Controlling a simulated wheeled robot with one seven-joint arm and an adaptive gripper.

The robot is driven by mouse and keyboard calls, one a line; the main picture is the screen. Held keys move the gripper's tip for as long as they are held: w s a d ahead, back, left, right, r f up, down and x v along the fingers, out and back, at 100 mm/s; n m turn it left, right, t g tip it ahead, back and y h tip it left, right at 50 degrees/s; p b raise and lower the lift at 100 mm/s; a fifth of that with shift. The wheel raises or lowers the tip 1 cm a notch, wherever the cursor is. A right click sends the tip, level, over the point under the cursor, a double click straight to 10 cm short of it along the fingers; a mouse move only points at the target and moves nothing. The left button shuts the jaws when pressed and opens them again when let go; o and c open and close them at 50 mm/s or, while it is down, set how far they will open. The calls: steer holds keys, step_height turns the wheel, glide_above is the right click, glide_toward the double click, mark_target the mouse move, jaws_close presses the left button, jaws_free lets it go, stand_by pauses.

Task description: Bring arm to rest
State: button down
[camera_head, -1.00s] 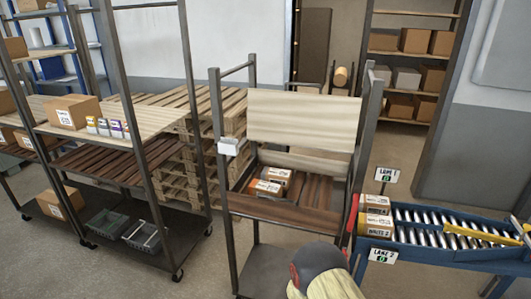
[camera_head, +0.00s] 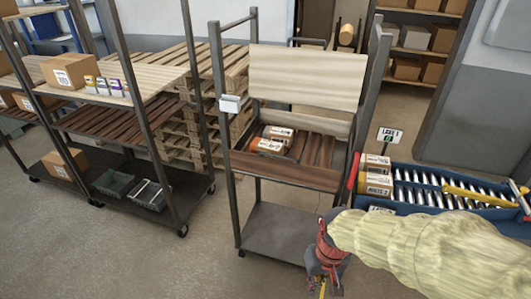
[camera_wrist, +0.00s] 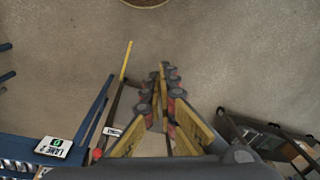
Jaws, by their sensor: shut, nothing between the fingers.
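My gripper (camera_head: 324,284) hangs at the bottom of the head view, in front of the middle cart's right side and apart from it. My forearm, in a pale yellow cover, reaches in from the right edge and hides part of the conveyor. In the wrist view my gripper (camera_wrist: 167,82) shows two yellow and dark fingers with grey pads, their tips close together and nothing between them. Bare floor (camera_wrist: 215,50) lies beyond the fingertips.
Left shelves (camera_head: 150,78) hold cartons.

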steer(key=s+d+r+t, duration=0.2)
steer(key=s+d+r, duration=0.1)
steer(key=r, duration=0.6)
steer(key=s+d+r+m+t, duration=0.1)
steer(key=s+d+r+t, duration=0.2)
steer(key=r, duration=0.7)
steer(key=shift+s+r+h, duration=0.15)
steer(key=shift+s+h, duration=0.15)
steer(key=shift+s, duration=0.05)
steer(key=c, duration=2.6)
jaws_free()
